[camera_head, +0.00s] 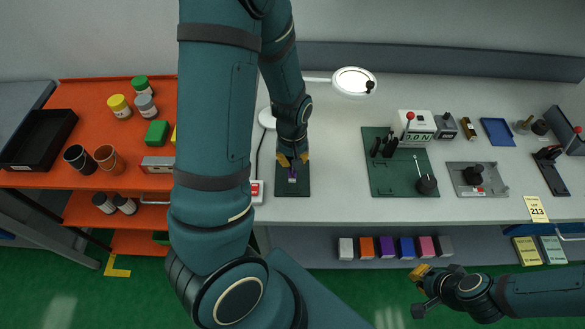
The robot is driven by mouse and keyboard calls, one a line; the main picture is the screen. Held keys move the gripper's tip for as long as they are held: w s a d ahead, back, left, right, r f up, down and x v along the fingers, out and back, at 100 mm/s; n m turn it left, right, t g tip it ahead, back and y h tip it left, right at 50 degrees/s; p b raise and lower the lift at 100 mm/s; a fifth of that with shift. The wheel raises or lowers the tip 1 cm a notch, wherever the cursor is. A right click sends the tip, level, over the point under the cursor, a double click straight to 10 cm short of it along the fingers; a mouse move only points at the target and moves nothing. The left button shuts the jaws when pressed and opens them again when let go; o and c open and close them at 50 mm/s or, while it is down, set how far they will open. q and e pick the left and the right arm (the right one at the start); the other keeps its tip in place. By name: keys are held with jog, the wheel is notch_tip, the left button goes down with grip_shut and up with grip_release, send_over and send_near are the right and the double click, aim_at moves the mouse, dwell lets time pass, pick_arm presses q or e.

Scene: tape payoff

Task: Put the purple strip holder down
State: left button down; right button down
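The purple strip holder (292,174) is small in the head view, with a pale part at its near end. It is at the dark green mat (293,190) on the grey bench; whether it rests on the mat or is just above it is unclear. My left gripper (293,160) points down right at the holder, with its yellow finger parts on either side. The fingertips are too small and partly hidden to show whether they grip it. My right gripper (420,290) is low at the right, in front of the bench, away from the holder, with its fingers apart and empty.
A red-and-white switch box (257,191) stands just left of the mat. A larger green board with a lever fixture (400,180) lies to the right, with clear bench between. A round lamp (354,81) stands behind. Coloured blocks (387,247) sit on the shelf below. An orange cart (40,179) is left.

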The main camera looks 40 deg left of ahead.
pick_arm(q)
jog(key=shift+f+b, duration=0.3)
jog(key=shift+f, duration=1.65)
jog(key=shift+f, duration=0.2)
jog(key=c, duration=1.1)
grip_release()
jog(key=shift+c, duration=0.2)
jog(key=shift+r, duration=0.1)
jog(key=shift+r, duration=0.15)
notch_tip(320, 180, up, 12)
jog(key=shift+p, duration=1.2)
